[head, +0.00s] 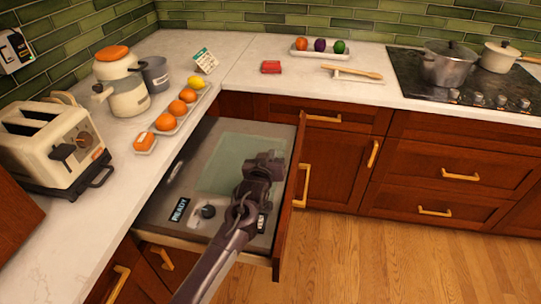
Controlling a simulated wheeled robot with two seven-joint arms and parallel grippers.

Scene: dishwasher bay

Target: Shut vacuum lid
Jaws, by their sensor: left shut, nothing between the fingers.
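The vacuum unit is a grey panel (160,212) inside a pulled-out drawer in the corner of the counter. Its lid (222,162), a pale green see-through pane, appears to lie flat in the grey top. I cannot tell whether it is fully down. A "READY" label (180,209) and a dark knob (207,211) sit at its near end. My left gripper (268,160) is shut and empty, over the right part of the lid, hiding some of it. I cannot tell whether it touches. My right gripper is not in view.
The drawer front (290,200) stands out over the wooden floor (350,255). On the left counter are a toaster (60,145), a jug (120,85) and a tray with oranges (180,108). A stove with pots (450,65) is at the right.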

